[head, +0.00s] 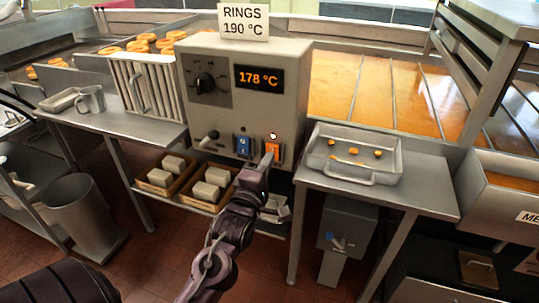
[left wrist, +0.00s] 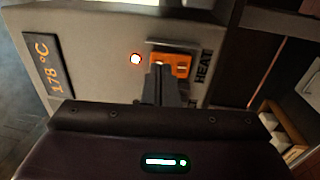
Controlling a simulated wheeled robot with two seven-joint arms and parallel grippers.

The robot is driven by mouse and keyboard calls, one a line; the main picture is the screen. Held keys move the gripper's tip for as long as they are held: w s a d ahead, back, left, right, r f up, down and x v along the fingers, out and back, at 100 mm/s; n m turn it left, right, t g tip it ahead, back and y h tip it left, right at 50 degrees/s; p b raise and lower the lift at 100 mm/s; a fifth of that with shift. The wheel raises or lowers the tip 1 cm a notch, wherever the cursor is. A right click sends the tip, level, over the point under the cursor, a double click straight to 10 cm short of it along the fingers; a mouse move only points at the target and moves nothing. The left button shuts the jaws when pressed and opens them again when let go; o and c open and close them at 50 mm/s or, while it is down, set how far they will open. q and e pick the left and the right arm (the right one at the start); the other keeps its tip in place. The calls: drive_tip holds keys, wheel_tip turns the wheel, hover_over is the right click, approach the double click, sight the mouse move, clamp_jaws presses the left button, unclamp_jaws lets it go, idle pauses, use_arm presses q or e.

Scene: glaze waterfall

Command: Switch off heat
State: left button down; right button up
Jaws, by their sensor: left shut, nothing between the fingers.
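The control box (head: 215,45) stands in the middle of the head view, with a display (head: 259,77) reading 178 °C. The orange heat switch (head: 273,147) is at its lower right, below a small lit lamp (head: 273,135). In the left wrist view the orange switch (left wrist: 172,64) sits beside the word HEAT, and the lamp (left wrist: 136,59) glows. My left gripper (head: 267,160) is shut and empty, its fingertips at the orange switch and covering part of it. I cannot tell whether they touch it. My right gripper is not in view.
A blue switch (head: 243,146) and a small lever (head: 209,138) are left of the orange switch. A dial (head: 205,82) is above. A metal tray (head: 355,153) with small orange pieces stands to the right. Boxes of pale blocks (head: 208,191) sit below.

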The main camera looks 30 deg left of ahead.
use_arm(q)
drive_tip(key=shift+x, duration=0.8)
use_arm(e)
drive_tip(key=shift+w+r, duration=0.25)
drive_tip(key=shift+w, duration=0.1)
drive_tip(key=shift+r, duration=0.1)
use_arm(q)
drive_tip(key=shift+w+r+p, duration=0.1)
drive_tip(key=shift+r+p, duration=0.1)
drive_tip(key=shift+p, duration=0.35)
drive_tip(key=shift+w+r+p, duration=0.15)
drive_tip(key=shift+r+p, duration=0.15)
drive_tip(key=shift+p, duration=0.5)
drive_tip(key=shift+f+b, duration=0.4)
drive_tip(key=shift+b, duration=0.05)
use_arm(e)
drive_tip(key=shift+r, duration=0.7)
use_arm(q)
drive_tip(key=shift+g, duration=0.3)
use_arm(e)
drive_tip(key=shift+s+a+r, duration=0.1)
